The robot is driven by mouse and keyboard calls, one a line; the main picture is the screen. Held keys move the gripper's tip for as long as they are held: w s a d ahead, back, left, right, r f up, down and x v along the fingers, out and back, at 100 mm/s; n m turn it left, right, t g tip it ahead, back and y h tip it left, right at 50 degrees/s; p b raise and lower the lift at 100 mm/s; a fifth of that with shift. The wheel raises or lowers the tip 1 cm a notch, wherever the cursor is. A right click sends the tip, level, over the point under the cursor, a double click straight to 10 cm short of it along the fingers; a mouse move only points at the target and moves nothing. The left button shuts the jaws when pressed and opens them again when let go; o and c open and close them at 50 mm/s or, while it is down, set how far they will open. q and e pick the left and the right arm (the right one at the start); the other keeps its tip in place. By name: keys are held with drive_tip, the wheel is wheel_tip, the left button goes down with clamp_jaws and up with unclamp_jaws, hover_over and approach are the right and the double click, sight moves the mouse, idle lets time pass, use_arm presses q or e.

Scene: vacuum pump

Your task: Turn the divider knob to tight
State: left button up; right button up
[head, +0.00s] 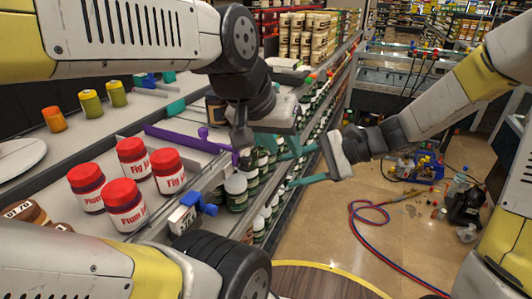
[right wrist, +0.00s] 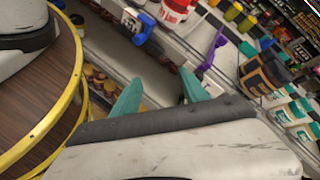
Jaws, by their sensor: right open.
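A purple divider (head: 178,138) with an upright purple knob (head: 203,132) lies across the shelf. A blue knob (head: 208,207) sits on a pale clamp at the shelf's front rail; it also shows in the right wrist view (right wrist: 142,32). I cannot tell whether either is tight. My left gripper (head: 268,138) hangs near the divider's front end; its fingers are mostly hidden and its opening is unclear. My right gripper (head: 290,166) is open in front of the shelf, apart from both knobs. Its two teal fingers (right wrist: 160,98) show empty in the right wrist view.
Red-lidded jars (head: 126,203) stand on the shelf beside the divider. Green jars (head: 236,190) fill the lower shelf near my right fingers. A round wooden surface (head: 315,282) with a yellow rim is at the bottom.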

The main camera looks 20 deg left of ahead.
sight(250, 162)
drive_tip(key=w+a+f+m+t+y, duration=0.1)
drive_tip(key=w+a+f+m+y, duration=0.1)
drive_tip(key=w+a+m, duration=0.1)
drive_tip(key=w+a+f+m+t+y, duration=0.1)
drive_tip(key=w+a+f+m+y, duration=0.1)
drive_tip(key=a, duration=0.6)
drive_tip(key=w+a+f+m+t+y, duration=0.1)
drive_tip(key=w+a+f+m, duration=0.2)
drive_tip(key=a+m, duration=0.3)
drive_tip(key=shift+w+a+f+m+t+y, duration=0.2)
drive_tip(key=shift+w+f+m+t+y, duration=0.15)
drive_tip(key=shift+f, duration=0.2)
drive_tip(key=shift+c, duration=0.2)
clamp_jaws()
